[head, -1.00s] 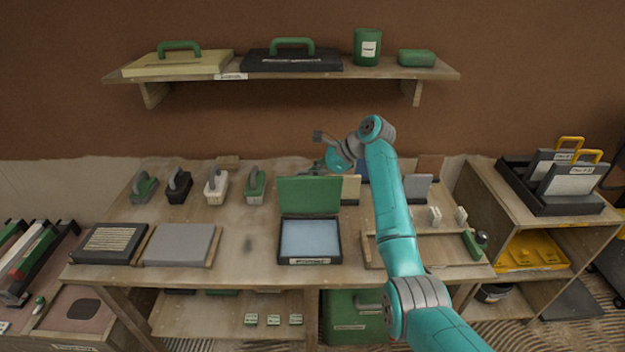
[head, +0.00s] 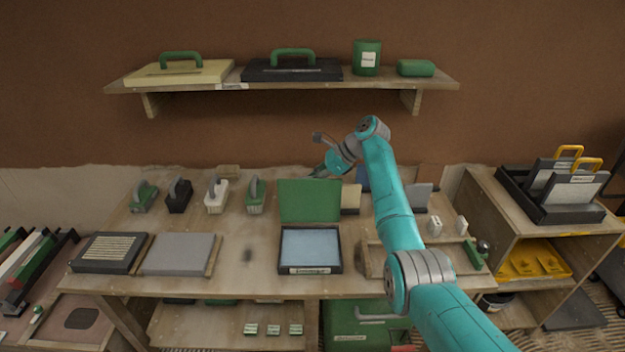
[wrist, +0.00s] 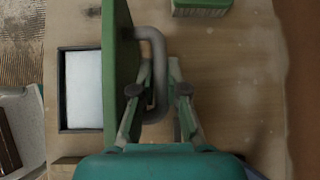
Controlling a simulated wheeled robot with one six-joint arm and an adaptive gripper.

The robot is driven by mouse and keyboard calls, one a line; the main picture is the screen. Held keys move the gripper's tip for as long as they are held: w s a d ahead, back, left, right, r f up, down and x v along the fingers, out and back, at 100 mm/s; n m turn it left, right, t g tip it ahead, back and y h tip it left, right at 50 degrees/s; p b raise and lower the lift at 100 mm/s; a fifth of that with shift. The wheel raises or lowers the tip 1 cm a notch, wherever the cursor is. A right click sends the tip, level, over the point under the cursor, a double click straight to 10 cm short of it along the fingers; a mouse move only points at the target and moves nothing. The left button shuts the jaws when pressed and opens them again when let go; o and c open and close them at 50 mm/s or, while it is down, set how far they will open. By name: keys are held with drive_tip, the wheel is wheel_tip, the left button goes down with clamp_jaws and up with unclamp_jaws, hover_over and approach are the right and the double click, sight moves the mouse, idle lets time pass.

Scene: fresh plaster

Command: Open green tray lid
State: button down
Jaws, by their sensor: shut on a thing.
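The tray (head: 338,262) stands at the middle front of the bench, with a pale blue surface inside. Its green lid (head: 309,201) stands up at the tray's back edge, so the tray is open. In the wrist view the lid (wrist: 121,60) is seen nearly edge-on, with the tray (wrist: 62,92) to its left. A grey looped handle (wrist: 158,55) sticks out from the lid's outer face. My gripper (wrist: 159,90) is shut on this handle, one finger on each side. In the head view my gripper (head: 319,172) is behind the lid's top edge, and the handle is hidden.
Several brush-like tools (head: 216,197) stand left of the lid. A grey slab (head: 180,254) lies left of the tray. A shallow wooden tray (head: 372,262) lies to the right, under my arm. A wall shelf (head: 200,83) with cases runs above. Bare bench lies just left of the tray.

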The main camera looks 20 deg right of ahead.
drive_tip(key=shift+r, duration=0.1)
drive_tip(key=c, duration=1.4)
unclamp_jaws()
drive_tip(key=shift+c, duration=0.2)
drive_tip(key=v, duration=1.2)
